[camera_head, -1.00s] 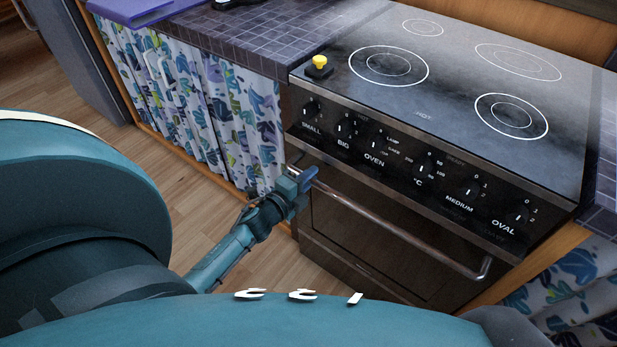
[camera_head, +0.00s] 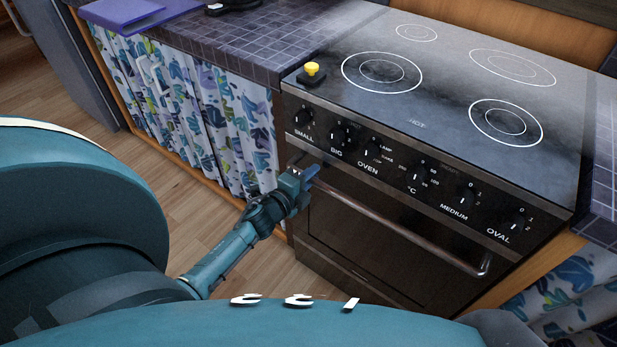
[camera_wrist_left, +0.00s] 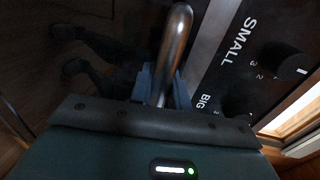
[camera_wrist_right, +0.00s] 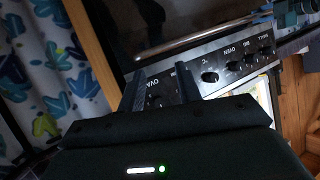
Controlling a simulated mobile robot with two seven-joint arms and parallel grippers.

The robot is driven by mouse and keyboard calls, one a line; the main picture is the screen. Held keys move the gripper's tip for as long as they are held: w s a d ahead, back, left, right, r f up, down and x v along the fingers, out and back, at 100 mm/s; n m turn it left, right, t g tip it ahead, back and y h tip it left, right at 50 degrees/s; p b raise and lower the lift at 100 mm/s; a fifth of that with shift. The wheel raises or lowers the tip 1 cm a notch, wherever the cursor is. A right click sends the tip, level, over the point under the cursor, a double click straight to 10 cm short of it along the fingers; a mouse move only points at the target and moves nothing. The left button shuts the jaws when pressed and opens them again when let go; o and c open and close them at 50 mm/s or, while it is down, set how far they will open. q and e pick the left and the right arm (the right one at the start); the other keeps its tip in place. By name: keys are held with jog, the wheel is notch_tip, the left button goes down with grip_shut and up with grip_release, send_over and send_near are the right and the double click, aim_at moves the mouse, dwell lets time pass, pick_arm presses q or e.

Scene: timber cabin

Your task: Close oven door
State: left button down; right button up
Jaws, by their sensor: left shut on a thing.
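The oven door (camera_head: 365,255) is the dark panel below the stove's knobs. It looks upright and about flush with the stove front; I cannot tell whether a narrow gap is left. Its metal handle (camera_head: 408,230) runs across the top of the door. My left gripper (camera_head: 303,180) is shut on the handle's left end. In the left wrist view the handle bar (camera_wrist_left: 174,45) passes between my left fingers (camera_wrist_left: 160,85). My right gripper (camera_wrist_right: 161,90) is open and empty in the right wrist view, near the knob panel's OVAL end. It is hidden in the head view.
The black cooktop (camera_head: 440,95) has several ring marks and a small yellow-topped object (camera_head: 312,73) at its left corner. A tiled counter (camera_head: 240,40) with a patterned curtain (camera_head: 215,120) stands to the left. Another curtain (camera_head: 575,290) hangs at the lower right. Wooden floor shows at left.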

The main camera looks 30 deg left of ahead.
pick_arm(q)
jog(key=c, duration=1.4)
grip_release()
jog(key=shift+w+r, duration=0.1)
jog(key=shift+r, duration=0.05)
jog(key=shift+o, duration=0.2)
jog(key=s+r, duration=0.1)
jog(key=s, duration=1.2)
jog(key=shift+a+r+p, duration=0.35)
jog(key=shift+a, duration=0.1)
